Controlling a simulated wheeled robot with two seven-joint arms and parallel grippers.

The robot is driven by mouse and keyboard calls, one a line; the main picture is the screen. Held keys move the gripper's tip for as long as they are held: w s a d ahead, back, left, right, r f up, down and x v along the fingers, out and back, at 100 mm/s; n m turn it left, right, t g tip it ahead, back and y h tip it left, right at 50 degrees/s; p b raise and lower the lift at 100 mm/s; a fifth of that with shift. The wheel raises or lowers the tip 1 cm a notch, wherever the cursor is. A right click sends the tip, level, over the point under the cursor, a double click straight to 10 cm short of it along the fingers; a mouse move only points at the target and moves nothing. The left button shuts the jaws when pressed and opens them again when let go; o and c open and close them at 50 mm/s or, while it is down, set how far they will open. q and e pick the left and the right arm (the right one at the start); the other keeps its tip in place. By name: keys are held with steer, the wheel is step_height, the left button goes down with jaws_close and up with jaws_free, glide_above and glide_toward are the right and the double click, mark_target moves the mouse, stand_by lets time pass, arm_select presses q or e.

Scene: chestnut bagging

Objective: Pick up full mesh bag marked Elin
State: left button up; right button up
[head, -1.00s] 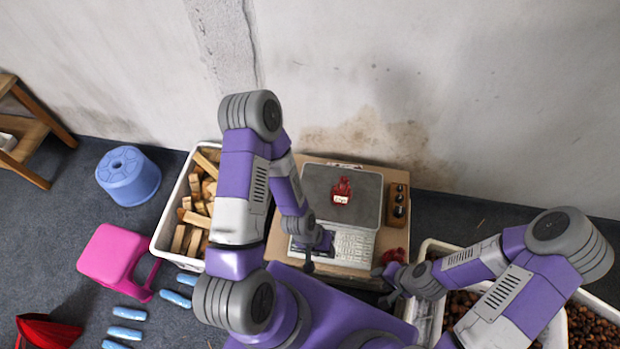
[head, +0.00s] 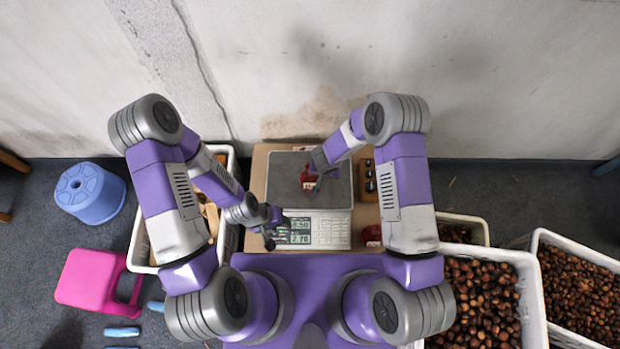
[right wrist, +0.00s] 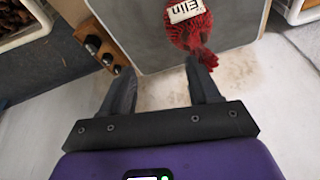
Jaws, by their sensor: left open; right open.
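The red mesh bag (head: 308,180) sits on the grey plate of the weighing scale (head: 335,190), partly hidden by my right gripper. In the right wrist view the bag (right wrist: 196,32) carries a white tag reading "Elin" (right wrist: 185,10). My right gripper (head: 313,168) is over the scale at the bag. In the right wrist view its open fingers (right wrist: 165,75) point toward the plate; the right finger is close to the bag's narrow end, and nothing is between the fingers. My left gripper (head: 270,232) is open and empty at the scale's front left corner.
The scale has a lit display (head: 299,231) and stands on a brown board (head: 258,170). A box with knobs (head: 370,181) is right of it. Another red item (head: 372,234) lies at front right. Crates of chestnuts (head: 528,262) stand right; a wood crate (head: 137,240) stands left.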

steer(key=r, duration=0.1)
glide_above(310, 176)
steer(key=shift+w+d, duration=0.1)
steer(key=shift+d, duration=0.15)
steer(key=b+x, duration=0.1)
steer(key=x, duration=0.1)
steer(key=b+x, duration=0.1)
steer(key=x, duration=0.2)
steer(key=b+x, duration=0.1)
steer(key=x, duration=0.1)
steer(key=shift+a+f+b, duration=0.25)
steer(key=shift+f+b, duration=0.05)
steer(key=shift+f, duration=0.05)
steer(key=shift+s+r, duration=0.1)
steer(key=shift+s, duration=0.1)
jaws_close()
